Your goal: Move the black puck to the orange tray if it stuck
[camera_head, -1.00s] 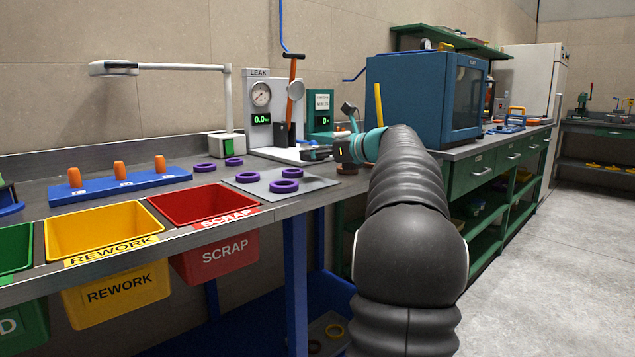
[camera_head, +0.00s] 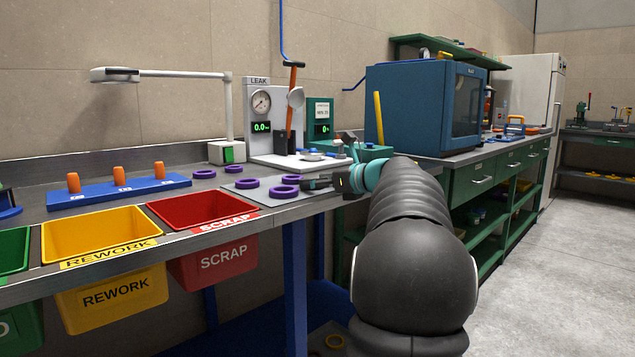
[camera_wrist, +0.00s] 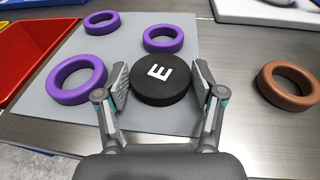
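The black puck (camera_wrist: 160,80), marked with a white E, sits between the two fingers of my gripper (camera_wrist: 161,86) in the wrist view, with the pads close against its sides. It is over the right part of a grey mat (camera_wrist: 45,115), among purple rings; its height above the mat is hard to tell. In the head view my gripper (camera_head: 318,182) is low at the mat's right edge, and the puck is mostly hidden there. I cannot clearly pick out an orange tray.
Purple rings (camera_wrist: 77,79) lie on the mat, and a brown ring (camera_wrist: 289,85) lies on the steel bench to the right. The leak tester (camera_head: 262,112) stands behind. Red scrap (camera_head: 205,228) and yellow rework (camera_head: 100,262) bins are at left. A blue oven (camera_head: 410,108) stands at right.

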